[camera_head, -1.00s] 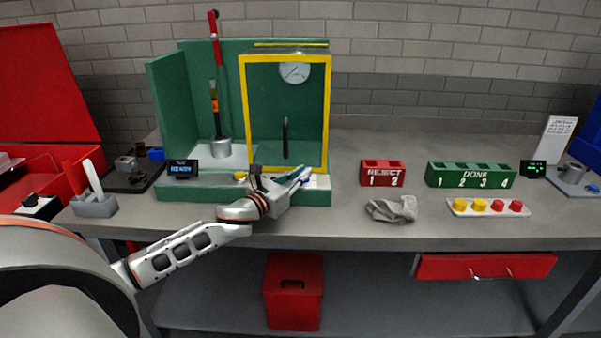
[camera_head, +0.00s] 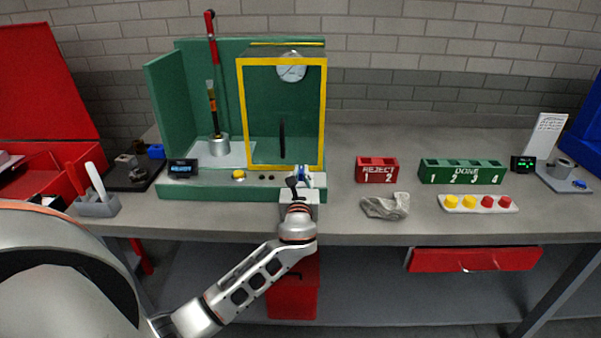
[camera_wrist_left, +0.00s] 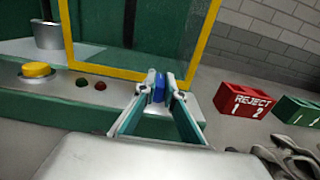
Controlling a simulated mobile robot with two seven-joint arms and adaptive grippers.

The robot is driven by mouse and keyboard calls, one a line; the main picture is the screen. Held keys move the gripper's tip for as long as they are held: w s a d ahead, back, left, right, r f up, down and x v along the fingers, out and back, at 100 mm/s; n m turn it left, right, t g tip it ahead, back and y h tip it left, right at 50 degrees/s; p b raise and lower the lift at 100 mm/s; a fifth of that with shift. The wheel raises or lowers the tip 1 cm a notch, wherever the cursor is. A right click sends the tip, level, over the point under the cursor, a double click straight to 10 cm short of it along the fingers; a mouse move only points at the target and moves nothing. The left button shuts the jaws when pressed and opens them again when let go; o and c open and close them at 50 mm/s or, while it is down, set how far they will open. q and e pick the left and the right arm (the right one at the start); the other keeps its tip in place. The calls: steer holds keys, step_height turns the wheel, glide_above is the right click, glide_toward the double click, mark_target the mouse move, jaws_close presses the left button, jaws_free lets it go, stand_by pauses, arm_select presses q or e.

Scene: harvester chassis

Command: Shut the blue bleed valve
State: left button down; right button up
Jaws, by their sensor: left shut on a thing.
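The blue bleed valve (camera_wrist_left: 159,88) sits at the right end of the green press base's front panel, below the yellow-framed guard. In the left wrist view its blue handle is between the fingertips of my left gripper (camera_wrist_left: 160,92), which is shut on it. In the head view my left gripper (camera_head: 301,180) reaches the panel's right end from the front and hides most of the valve, with a little blue showing. I cannot tell the handle's exact angle. My right gripper is not in view.
A yellow button (camera_head: 239,175) and small dark and red buttons lie left of the valve. The guard frame (camera_head: 322,120) stands just behind. A red REJECT rack (camera_head: 377,176), a grey cloth (camera_head: 386,206) and a green DONE rack (camera_head: 462,178) are to the right.

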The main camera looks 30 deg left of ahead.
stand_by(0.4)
arm_select(q)
steer(key=c, duration=2.1)
jaws_free()
steer(key=shift+c, duration=0.2)
steer(key=v, duration=1.2)
steer(key=shift+w+d, duration=0.1)
steer(key=shift+d, duration=0.05)
steer(key=shift+f, duration=0.1)
